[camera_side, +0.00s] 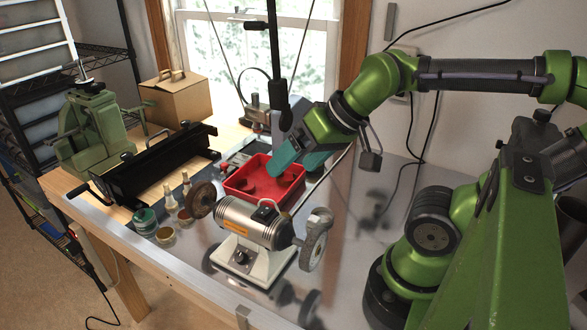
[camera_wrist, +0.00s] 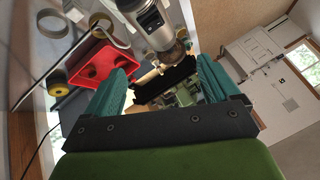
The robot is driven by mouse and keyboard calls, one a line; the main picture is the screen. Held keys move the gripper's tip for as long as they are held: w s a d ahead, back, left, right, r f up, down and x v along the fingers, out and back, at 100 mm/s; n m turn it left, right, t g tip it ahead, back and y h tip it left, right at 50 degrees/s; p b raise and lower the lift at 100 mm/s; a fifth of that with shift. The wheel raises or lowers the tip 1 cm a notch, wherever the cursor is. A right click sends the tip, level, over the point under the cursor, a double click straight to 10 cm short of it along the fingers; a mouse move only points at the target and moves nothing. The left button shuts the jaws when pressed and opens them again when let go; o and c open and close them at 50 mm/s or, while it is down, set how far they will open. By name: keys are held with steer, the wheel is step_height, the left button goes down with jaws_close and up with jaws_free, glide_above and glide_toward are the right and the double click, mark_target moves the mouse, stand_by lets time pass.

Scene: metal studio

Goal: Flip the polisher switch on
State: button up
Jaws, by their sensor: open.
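The polisher (camera_side: 255,222) is a silver motor on a white base, with a brown wheel (camera_side: 201,199) at its left end and a pale grey wheel (camera_side: 315,240) at its right. A dark switch knob (camera_side: 240,257) shows on the base's front. The motor (camera_wrist: 147,20) also shows at the top of the wrist view. My gripper (camera_side: 284,163) has teal fingers and hangs above the red tray, behind the polisher and apart from it. In the wrist view my gripper (camera_wrist: 162,88) is open with nothing between its fingers; the switch is not visible there.
A red tray (camera_side: 291,193) lies behind the polisher. Small jars (camera_side: 146,220) and bottles stand to its left, near a black sheet bender (camera_side: 150,165) and a green machine (camera_side: 92,130). A black post hangs near my gripper.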

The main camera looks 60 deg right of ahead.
steer(key=shift+w+a+f, duration=0.1)
steer(key=shift+f, duration=0.15)
steer(key=shift+c, duration=1.2)
steer(key=w+g, duration=0.1)
steer(key=w, duration=0.1)
steer(key=w+r+n+g, duration=0.1)
steer(key=w+g, duration=0.1)
steer(key=w+a+r+n+g, duration=0.1)
steer(key=shift+w+r+g, duration=0.2)
steer(key=shift+w+g, duration=0.1)
steer(key=shift+w, duration=0.1)
steer(key=c, duration=1.2)
steer(key=shift+w+a+r+n+g+h, duration=0.1)
steer(key=shift+w+r+n+g+h, duration=0.15)
steer(key=shift+r+n+g, duration=0.3)
steer(key=shift+w+a+r+n+g+h, duration=0.15)
steer(key=shift+w+r+n+g, duration=0.25)
steer(key=shift+r, duration=0.3)
jaws_close()
steer(key=shift+s+r+g, duration=0.35)
steer(key=shift+s+r, duration=0.05)
steer(key=shift+s, duration=0.2)
